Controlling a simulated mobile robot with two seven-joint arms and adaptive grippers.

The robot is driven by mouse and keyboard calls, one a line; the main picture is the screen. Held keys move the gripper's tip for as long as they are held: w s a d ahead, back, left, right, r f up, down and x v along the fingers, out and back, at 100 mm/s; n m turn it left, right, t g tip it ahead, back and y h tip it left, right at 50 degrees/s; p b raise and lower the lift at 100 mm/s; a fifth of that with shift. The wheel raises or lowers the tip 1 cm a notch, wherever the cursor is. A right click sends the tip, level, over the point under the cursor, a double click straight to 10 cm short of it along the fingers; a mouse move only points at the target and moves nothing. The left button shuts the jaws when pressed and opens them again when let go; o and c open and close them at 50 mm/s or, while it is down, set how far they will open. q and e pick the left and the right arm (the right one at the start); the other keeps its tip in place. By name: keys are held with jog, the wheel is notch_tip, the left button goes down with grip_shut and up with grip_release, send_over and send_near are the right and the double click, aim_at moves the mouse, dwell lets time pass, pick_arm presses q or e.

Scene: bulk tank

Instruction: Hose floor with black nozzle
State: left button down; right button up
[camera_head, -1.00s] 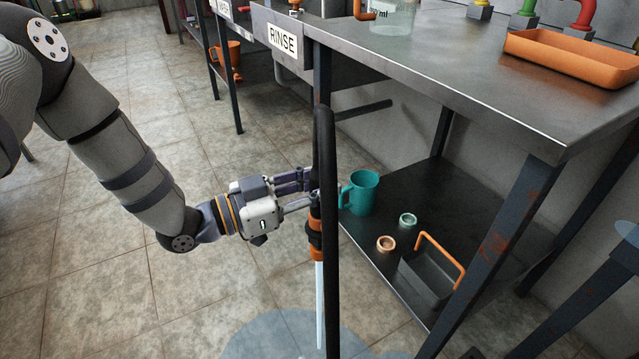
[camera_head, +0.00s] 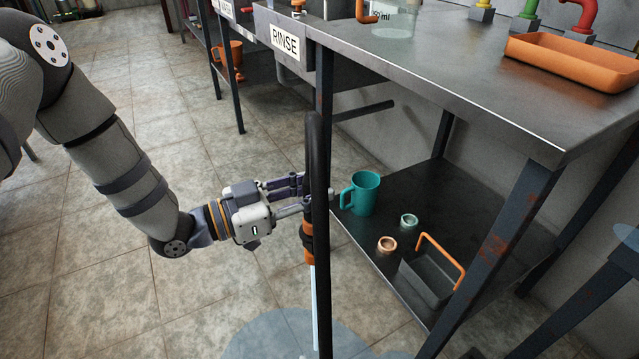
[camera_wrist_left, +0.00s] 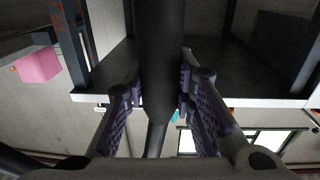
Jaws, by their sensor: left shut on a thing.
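The black nozzle (camera_head: 306,238) has orange bands and hangs nearly upright in front of the table, its outlet down. A pale stream of water (camera_head: 314,300) runs from it toward the floor (camera_head: 130,290). My left gripper (camera_head: 300,197) is shut around the nozzle's black body, which also shows between the purple fingers in the left wrist view (camera_wrist_left: 160,60). A dark table leg partly hides the nozzle and the fingertips in the head view. A bluish wet patch (camera_head: 270,333) lies on the tiles below. My right gripper is out of view.
The steel table marked RINSE (camera_head: 284,40) stands close at the right. Its lower shelf holds a teal mug (camera_head: 366,195), two small rings and a grey caddy (camera_head: 425,285) with an orange handle. An orange tray (camera_head: 570,62) sits on top. Floor at left is clear.

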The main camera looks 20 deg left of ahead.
pick_arm(q)
jog(key=shift+p+v, duration=1.4)
jog(key=shift+v, duration=2.1)
jog(key=shift+s+d, duration=0.1)
jog(key=shift+d, duration=0.05)
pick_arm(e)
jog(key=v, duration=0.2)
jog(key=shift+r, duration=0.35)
pick_arm(q)
jog(key=shift+s+d+r, duration=0.1)
jog(key=shift+s+d+p, duration=0.3)
jog(key=shift+s+d, duration=0.25)
jog(key=shift+d, duration=0.2)
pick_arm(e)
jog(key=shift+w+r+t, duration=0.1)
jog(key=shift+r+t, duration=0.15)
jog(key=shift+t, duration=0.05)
pick_arm(q)
jog(key=shift+s+d, duration=0.65)
jog(key=shift+d, duration=0.2)
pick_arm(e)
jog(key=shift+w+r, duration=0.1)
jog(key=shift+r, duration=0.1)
